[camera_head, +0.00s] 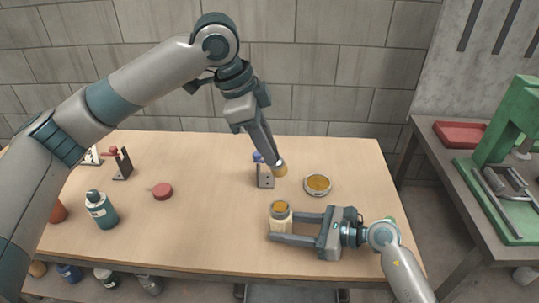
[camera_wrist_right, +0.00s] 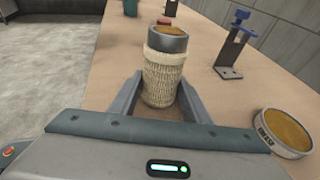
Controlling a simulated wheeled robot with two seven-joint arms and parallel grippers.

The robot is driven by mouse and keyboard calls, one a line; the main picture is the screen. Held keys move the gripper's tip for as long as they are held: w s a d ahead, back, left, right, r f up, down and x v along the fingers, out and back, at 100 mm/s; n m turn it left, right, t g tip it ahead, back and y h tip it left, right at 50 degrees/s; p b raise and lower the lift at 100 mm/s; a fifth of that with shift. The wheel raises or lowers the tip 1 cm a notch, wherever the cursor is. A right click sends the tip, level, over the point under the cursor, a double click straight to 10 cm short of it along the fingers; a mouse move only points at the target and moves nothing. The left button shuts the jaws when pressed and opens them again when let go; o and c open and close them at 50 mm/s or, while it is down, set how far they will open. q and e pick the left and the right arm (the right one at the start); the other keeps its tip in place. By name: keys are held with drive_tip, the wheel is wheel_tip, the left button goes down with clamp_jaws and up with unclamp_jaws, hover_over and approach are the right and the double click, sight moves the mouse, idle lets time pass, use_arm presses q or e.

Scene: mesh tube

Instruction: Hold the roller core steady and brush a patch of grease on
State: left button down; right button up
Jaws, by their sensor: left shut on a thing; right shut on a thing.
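The roller core (camera_head: 280,210) stands upright on the table, a metal cylinder with an amber-brown top and a pale woven mesh sleeve (camera_wrist_right: 162,80) around its lower part. My right gripper (camera_head: 282,229) is shut on the sleeved part, one finger on each side, as the right wrist view also shows (camera_wrist_right: 160,95). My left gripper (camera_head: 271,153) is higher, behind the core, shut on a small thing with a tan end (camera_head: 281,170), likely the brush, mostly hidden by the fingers. The round tin of amber grease (camera_head: 318,185) sits open to the right of it.
A metal bracket with a blue knob (camera_head: 265,173) stands close to my left gripper. A teal bottle (camera_head: 101,209), a red round thing (camera_head: 162,191) and another bracket (camera_head: 122,163) are at the left. A green press (camera_head: 510,150) stands on the right-hand bench.

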drive_tip(key=o, duration=0.9)
drive_tip(key=shift+d, duration=0.15)
drive_tip(key=v, duration=1.1)
drive_tip(key=shift+s+d+r, duration=0.15)
drive_tip(key=shift+d, duration=0.15)
drive_tip(key=shift+s, duration=0.1)
